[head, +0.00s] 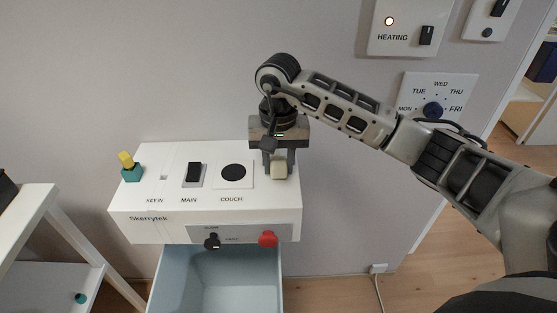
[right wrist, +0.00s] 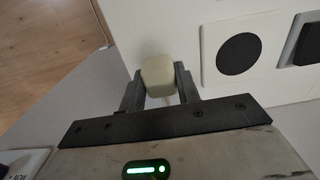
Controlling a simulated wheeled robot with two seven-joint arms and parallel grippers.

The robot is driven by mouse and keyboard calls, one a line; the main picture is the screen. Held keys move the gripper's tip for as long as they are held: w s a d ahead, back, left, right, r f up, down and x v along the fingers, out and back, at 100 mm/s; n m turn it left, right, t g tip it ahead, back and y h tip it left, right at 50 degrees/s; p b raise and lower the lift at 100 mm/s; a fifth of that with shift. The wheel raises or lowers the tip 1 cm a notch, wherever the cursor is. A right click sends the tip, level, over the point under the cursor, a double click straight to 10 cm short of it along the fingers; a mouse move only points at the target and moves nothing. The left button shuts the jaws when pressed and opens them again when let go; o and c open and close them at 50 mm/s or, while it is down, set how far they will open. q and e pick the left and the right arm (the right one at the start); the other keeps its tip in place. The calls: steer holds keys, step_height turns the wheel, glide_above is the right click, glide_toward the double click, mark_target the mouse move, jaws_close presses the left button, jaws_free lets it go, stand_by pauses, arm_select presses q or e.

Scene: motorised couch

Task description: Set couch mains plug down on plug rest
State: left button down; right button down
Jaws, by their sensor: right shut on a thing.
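The couch mains plug (head: 279,169) is a small cream block. My right gripper (head: 278,160) points down and is shut on it at the right end of the white box's top. In the right wrist view the plug (right wrist: 157,72) sits between the two dark fingers, with a bit of pale cord below it. The round black COUCH socket (head: 233,172) is on a white plate just left of the plug, and the plug is apart from it. I cannot make out a separate plug rest; the gripper and plug may cover it. I cannot tell whether the plug touches the top.
The white box (head: 140,212) also carries a MAIN switch (head: 194,173), a keyhole and a yellow-and-teal key piece (head: 128,166). Black (head: 212,241) and red (head: 268,239) knobs are on its front, above an open blue drawer (head: 212,285). A wall stands behind.

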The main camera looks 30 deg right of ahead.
mark_target(279, 162)
steer(key=shift+f, duration=0.2)
steer(key=c, duration=1)
jaws_free()
steer(key=shift+r, duration=0.1)
step_height(279, 162, up, 12)
steer(key=shift+r, duration=0.2)
steer(key=shift+s+f, duration=0.1)
